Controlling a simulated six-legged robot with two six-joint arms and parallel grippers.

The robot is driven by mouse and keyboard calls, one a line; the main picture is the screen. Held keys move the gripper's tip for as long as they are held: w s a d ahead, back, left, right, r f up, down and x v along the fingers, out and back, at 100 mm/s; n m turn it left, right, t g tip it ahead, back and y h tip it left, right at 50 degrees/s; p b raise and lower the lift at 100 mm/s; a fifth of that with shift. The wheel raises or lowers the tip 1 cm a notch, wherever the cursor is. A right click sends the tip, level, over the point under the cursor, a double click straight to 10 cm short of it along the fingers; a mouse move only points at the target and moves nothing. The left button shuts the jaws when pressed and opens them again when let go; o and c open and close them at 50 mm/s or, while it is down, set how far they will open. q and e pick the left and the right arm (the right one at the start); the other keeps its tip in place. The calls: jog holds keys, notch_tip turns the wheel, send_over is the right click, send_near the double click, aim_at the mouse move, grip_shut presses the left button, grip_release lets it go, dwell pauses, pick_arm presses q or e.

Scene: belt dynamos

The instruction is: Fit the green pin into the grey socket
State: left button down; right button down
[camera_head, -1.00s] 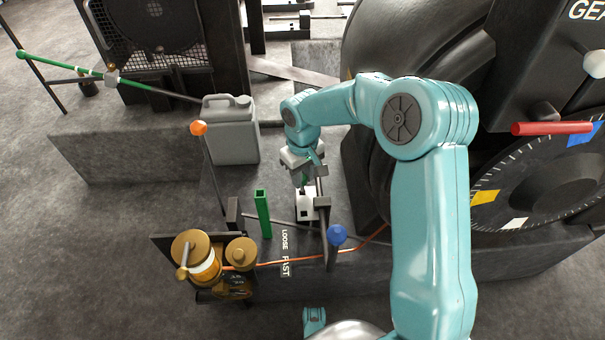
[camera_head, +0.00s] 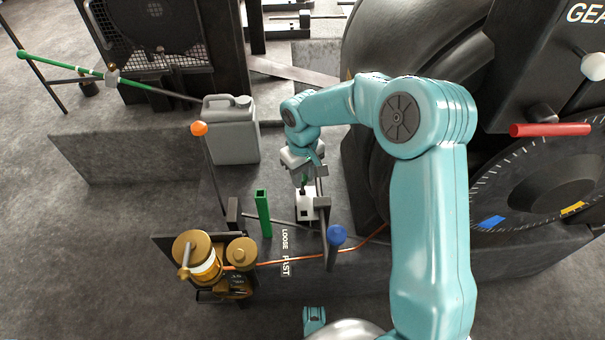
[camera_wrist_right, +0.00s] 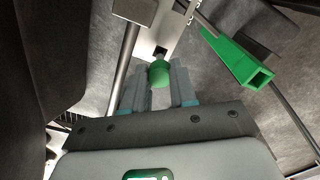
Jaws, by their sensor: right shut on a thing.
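My right gripper (camera_head: 303,174) is shut on the green pin (camera_wrist_right: 160,73), just above the pale grey socket block (camera_head: 306,213). In the right wrist view the pin's rounded green head sits between the fingertips (camera_wrist_right: 160,82). Its narrower grey end is at the dark square hole of the socket (camera_wrist_right: 160,35). I cannot tell how deep that end is in the hole. In the head view the pin is mostly hidden by the gripper. My left gripper is not in view.
A green square tube (camera_head: 263,214) stands left of the socket. A blue-knobbed lever (camera_head: 337,236) and an orange-knobbed lever (camera_head: 199,129) stand nearby. A grey jug (camera_head: 232,135) is behind left; a large dark machine with a dial (camera_head: 545,185) is at right.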

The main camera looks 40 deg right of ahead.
aim_at(303, 184)
dwell(0.5)
jog(key=shift+f+b, duration=1.2)
jog(key=shift+f, duration=0.75)
jog(key=c, duration=0.8)
grip_release()
jog(key=shift+r, duration=0.1)
notch_tip(303, 184, up, 3)
jog(key=p, duration=0.2)
jog(key=shift+r+p, duration=0.2)
jog(key=shift+p, duration=0.1)
jog(key=shift+b, duration=0.4)
notch_tip(303, 184, up, 6)
jog(key=p, duration=0.4)
jog(key=shift+r, duration=0.1)
